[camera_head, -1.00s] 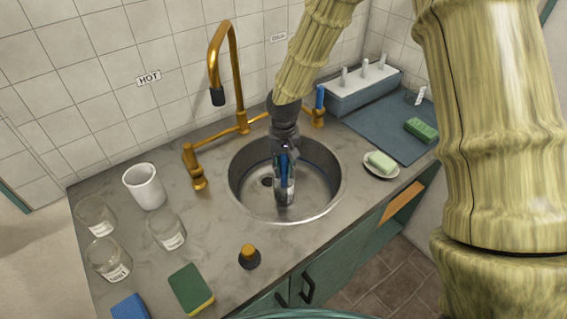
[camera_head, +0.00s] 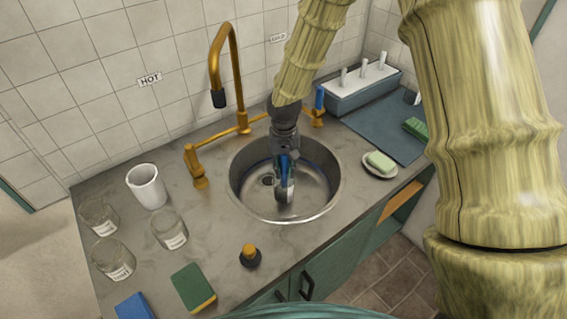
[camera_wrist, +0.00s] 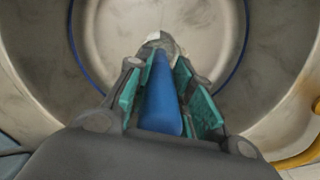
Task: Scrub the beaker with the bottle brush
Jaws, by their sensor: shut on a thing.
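My gripper (camera_head: 284,158) points down into the round metal sink (camera_head: 240,200). Its teal-padded fingers are shut on the blue handle of the bottle brush (camera_wrist: 162,100), which also shows in the head view (camera_head: 283,168). In the wrist view the handle runs away from me toward a pale end low in the sink. I cannot tell whether that end is bristles or whether a glass surrounds it. Three clear labelled glass beakers stand on the counter at left: the back one (camera_head: 99,216), the front one (camera_head: 113,260) and the right one (camera_head: 170,230).
Brass taps (camera_head: 196,168) and a tall faucet (camera_head: 238,75) rise behind the sink. A dark stopper (camera_head: 250,257), a green sponge (camera_head: 193,287), a blue sponge (camera_head: 133,307) and a soap dish (camera_head: 381,165) lie around it.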

